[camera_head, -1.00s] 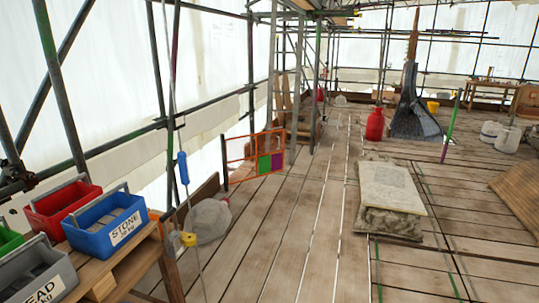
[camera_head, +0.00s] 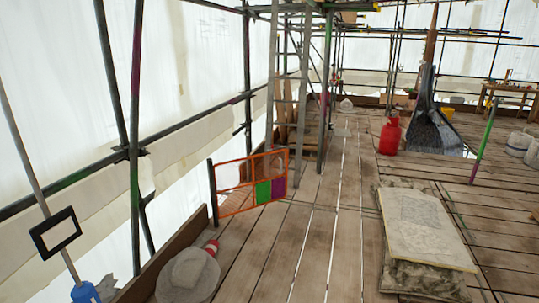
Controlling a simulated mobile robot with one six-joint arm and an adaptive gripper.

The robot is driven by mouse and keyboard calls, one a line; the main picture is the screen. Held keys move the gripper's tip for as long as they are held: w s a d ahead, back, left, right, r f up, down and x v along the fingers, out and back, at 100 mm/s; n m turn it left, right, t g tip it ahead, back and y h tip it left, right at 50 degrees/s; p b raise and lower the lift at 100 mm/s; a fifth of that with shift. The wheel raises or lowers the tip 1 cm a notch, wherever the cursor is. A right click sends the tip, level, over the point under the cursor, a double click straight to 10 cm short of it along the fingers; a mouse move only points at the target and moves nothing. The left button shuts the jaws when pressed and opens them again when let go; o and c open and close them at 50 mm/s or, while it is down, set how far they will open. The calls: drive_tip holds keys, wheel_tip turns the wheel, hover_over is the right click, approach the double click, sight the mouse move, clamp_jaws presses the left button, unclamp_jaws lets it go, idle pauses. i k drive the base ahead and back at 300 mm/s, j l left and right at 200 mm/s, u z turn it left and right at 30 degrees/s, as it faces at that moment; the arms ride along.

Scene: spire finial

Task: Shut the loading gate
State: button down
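The loading gate (camera_head: 252,186) is an orange frame with a green and a purple panel. It stands upright left of the picture's middle, on the left side of the deck. Its left end is at a dark post (camera_head: 212,193) beside the end of a wooden edge board. Its right end reaches over the planks toward the ladder foot. Behind it the deck's left edge looks unguarded, with bright sheeting beyond, so the gate appears swung inward. How it latches is too small to tell. My gripper is not in view.
A grey rounded object (camera_head: 187,277) lies near the front left edge. A stone slab (camera_head: 424,228) on a rough base stands at right. Planks (camera_head: 318,235) between gate and slab are clear.

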sight(278, 187)
drive_tip(key=i, duration=4.15)
drive_tip(key=i+u, duration=0.2)
drive_tip(key=i, duration=0.3)
drive_tip(key=i+l+u, duration=0.15)
drive_tip(key=i, duration=0.3)
drive_tip(key=i+l+u, duration=0.2)
drive_tip(key=i, duration=0.25)
